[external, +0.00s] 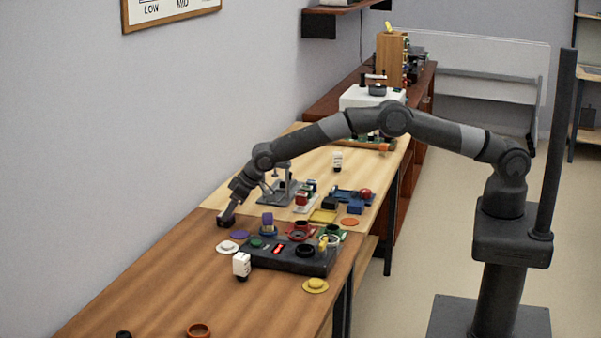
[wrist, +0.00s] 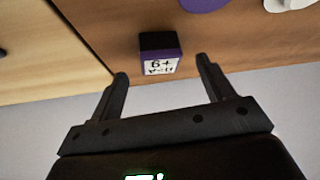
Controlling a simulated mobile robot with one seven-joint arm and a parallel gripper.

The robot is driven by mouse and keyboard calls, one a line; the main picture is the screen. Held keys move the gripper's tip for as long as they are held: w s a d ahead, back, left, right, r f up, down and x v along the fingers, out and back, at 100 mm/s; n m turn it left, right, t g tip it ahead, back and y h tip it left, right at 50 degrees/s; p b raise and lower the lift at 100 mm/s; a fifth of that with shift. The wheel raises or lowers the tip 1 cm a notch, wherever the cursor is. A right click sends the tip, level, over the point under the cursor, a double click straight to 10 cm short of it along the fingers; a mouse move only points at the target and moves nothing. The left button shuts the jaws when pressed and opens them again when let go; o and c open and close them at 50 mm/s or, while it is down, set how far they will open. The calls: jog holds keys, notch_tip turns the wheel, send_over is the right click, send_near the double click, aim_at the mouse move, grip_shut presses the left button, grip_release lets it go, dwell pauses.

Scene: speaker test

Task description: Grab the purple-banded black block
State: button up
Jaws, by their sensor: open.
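The purple-banded black block (wrist: 159,43) shows in the wrist view on the brown wooden table top. It has a black top, a purple band and a white label with dark print. My gripper (wrist: 162,68) is open, with one finger to each side of the picture and the block just beyond the fingertips, near the middle of the gap. No finger visibly touches it. In the external view my gripper (external: 228,214) is low over the table near the wall, and I cannot tell the block apart from the dark gripper there.
A purple disc (external: 238,234) and a white lidded piece (external: 229,247) lie close to my gripper. A black tray (external: 270,262) with several coloured parts stands to the right, with a white bottle (external: 241,265) in front. The brown table top (external: 150,285) is mostly clear nearer the camera.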

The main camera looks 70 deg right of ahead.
jog(key=shift+x, duration=1)
jog(key=c, duration=1.2)
jog(key=shift+r, duration=0.15)
